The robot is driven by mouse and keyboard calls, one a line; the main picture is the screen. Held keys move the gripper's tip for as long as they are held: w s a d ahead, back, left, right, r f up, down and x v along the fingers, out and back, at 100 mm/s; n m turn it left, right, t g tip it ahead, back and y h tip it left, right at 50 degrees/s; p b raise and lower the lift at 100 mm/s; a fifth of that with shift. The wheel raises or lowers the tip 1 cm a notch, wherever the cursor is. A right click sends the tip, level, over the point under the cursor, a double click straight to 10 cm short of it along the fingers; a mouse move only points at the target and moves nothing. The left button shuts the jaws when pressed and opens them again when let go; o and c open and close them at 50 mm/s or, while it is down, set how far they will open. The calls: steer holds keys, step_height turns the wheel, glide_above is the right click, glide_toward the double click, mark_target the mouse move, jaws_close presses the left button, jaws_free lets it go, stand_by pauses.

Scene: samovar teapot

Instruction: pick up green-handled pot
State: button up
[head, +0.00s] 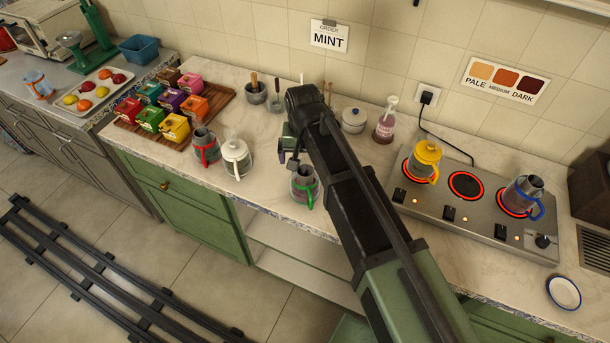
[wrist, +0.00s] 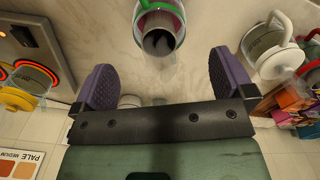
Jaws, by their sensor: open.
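The green-handled pot (head: 304,186) is a glass and grey pot with a green handle. It stands on the counter in front of my arm. In the wrist view the pot (wrist: 160,38) is at the top middle, cut by the frame edge, its green handle at the top. My gripper (wrist: 158,85) is open, with its two purple-padded fingers apart and nothing between them; the pot lies beyond the fingertips. In the head view my gripper (head: 293,155) is close by the pot and partly hidden by my arm.
A white pot (head: 237,158) and a red-handled pot (head: 205,148) stand left of the green-handled one. The stove (head: 450,208) on the right bears a yellow pot (head: 424,160) and a blue-handled pot (head: 522,195). A wall sign (head: 330,38) reads "MINT". Bare counter lies left of the stove.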

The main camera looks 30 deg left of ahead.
mark_target(305, 178)
steer(key=shift+m, duration=0.9)
steer(key=f+b, duration=0.4)
steer(key=w+f+b, duration=0.1)
steer(key=f+b, duration=0.6)
steer(key=shift+w+a+f+b, duration=0.15)
steer(key=shift+a+f+b, duration=0.05)
steer(key=shift+f+b, duration=0.15)
steer(key=shift+r, duration=0.3)
steer(key=c, duration=1)
step_height(305, 178, up, 20)
steer(key=p, duration=2)
steer(key=shift+p, duration=0.35)
